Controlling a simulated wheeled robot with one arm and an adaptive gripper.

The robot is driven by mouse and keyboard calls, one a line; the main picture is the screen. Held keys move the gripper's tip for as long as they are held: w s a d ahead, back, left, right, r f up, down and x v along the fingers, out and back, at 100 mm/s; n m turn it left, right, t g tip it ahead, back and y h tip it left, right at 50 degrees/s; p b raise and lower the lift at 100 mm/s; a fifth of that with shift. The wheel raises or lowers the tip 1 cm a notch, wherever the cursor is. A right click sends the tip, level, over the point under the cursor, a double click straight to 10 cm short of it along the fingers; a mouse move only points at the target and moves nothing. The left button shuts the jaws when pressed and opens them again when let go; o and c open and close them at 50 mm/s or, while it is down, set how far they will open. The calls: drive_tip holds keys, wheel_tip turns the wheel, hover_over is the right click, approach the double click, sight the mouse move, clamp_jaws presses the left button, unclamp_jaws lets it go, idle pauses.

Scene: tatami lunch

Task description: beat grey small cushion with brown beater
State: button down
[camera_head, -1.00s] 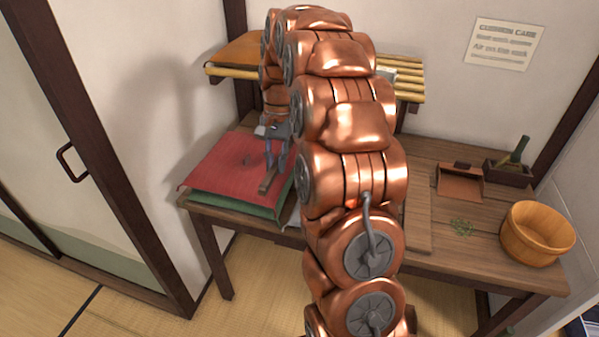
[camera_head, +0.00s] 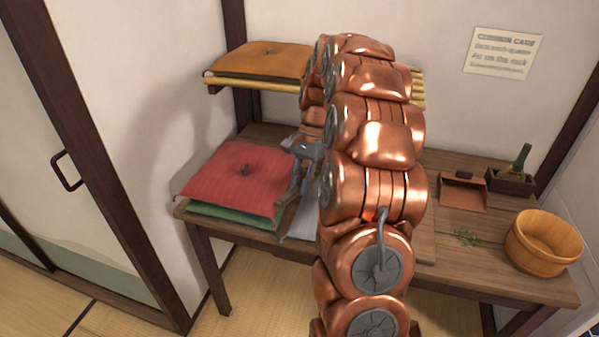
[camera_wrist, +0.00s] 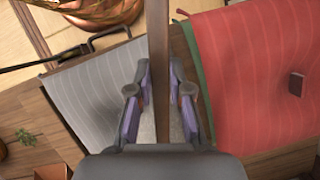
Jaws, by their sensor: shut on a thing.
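The grey striped cushion (camera_wrist: 88,90) lies on the table, at the left of the wrist view. In the head view only a pale strip of it (camera_head: 304,222) shows beside my arm. My gripper (camera_wrist: 160,97) is shut on the brown beater (camera_wrist: 159,45), whose straight bar runs between the fingers. In the head view my gripper (camera_head: 301,178) is near the right edge of the red cushion, with the beater (camera_head: 287,216) angled down below it. The bar passes near the gap between the grey and red cushions. I cannot tell whether it touches either.
The red cushion (camera_head: 235,180) lies on a green one (camera_head: 220,212) at the table's left. An orange cushion (camera_head: 262,60) rests on a bamboo rack. At the right are a dustpan (camera_head: 462,193), a dark box (camera_head: 510,181), green bits (camera_head: 466,238) and a wooden tub (camera_head: 543,240).

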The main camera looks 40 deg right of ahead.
drive_tip(key=f, duration=0.3)
drive_tip(key=shift+w+d+f+y, duration=0.1)
drive_tip(key=shift+d+y, duration=0.15)
drive_tip(key=shift+y, duration=0.15)
drive_tip(key=r, duration=0.2)
drive_tip(key=r+h+p, duration=0.1)
drive_tip(key=r, duration=0.2)
drive_tip(key=a+r+h, duration=0.1)
drive_tip(key=r, duration=0.2)
drive_tip(key=shift+s+r, duration=0.2)
drive_tip(key=shift+s, duration=0.05)
drive_tip(key=f, duration=0.3)
drive_tip(key=f+y, duration=0.1)
drive_tip(key=f, duration=0.2)
drive_tip(key=d+f+y, duration=0.1)
drive_tip(key=f, duration=0.1)
drive_tip(key=shift+w+f, duration=0.2)
drive_tip(key=shift+f, duration=0.2)
drive_tip(key=r, duration=0.3)
drive_tip(key=r+h, duration=0.1)
drive_tip(key=r, duration=0.2)
drive_tip(key=a+r+h+p, duration=0.1)
drive_tip(key=r, duration=0.1)
drive_tip(key=shift+s+r, duration=0.15)
drive_tip(key=shift+r, duration=0.25)
drive_tip(key=shift+f, duration=0.1)
